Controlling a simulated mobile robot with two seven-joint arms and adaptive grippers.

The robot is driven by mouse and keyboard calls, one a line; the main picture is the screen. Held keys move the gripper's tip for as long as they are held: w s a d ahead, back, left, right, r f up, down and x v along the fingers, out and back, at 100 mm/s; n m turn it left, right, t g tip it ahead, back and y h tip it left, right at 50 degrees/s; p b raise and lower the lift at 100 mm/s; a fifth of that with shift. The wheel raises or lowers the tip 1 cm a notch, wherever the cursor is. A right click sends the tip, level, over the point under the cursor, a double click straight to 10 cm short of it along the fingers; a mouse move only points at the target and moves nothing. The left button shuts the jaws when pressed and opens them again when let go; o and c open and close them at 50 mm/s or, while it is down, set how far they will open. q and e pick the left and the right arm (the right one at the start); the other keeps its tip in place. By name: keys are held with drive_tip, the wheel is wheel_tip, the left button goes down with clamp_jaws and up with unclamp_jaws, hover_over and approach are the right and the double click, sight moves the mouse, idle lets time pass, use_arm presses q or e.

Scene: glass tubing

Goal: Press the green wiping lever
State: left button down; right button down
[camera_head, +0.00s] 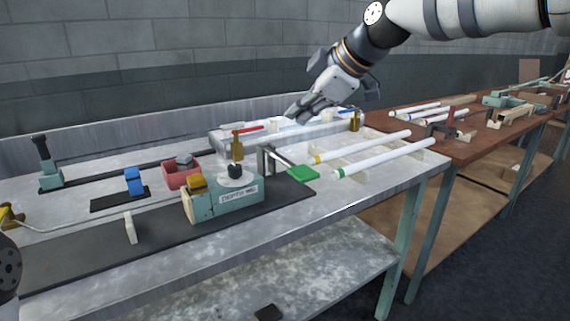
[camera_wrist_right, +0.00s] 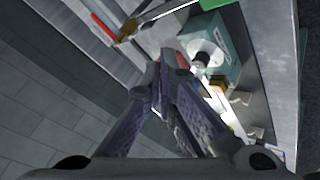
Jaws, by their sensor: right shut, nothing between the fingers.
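The green lever (camera_head: 303,173) is a flat green pad on a metal arm at the right end of the teal block marked "DEPTH" (camera_head: 222,203). A green patch, likely the same lever, shows at the top edge of the right wrist view (camera_wrist_right: 212,4). My right gripper (camera_head: 296,110) is behind the lever, over the back of the metal bench and apart from the lever. In the right wrist view its fingers (camera_wrist_right: 160,68) are together and empty. The left gripper does not show; only a dark part of my own body shows at the lower left edge.
White tubes (camera_head: 385,158) rest right of the lever. A red bin (camera_head: 182,173) stands left. A brown table (camera_head: 470,150) adjoins on the right.

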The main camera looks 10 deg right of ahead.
sight(304, 174)
drive_tip(key=shift+s+d, duration=0.15)
drive_tip(key=shift+s, duration=0.15)
drive_tip(key=shift+f, duration=4.3)
drive_tip(key=shift+f, duration=0.1)
drive_tip(key=shift+f, duration=0.35)
drive_tip(key=shift+f, duration=2.35)
drive_tip(key=shift+r, duration=0.1)
drive_tip(key=shift+r, duration=2.7)
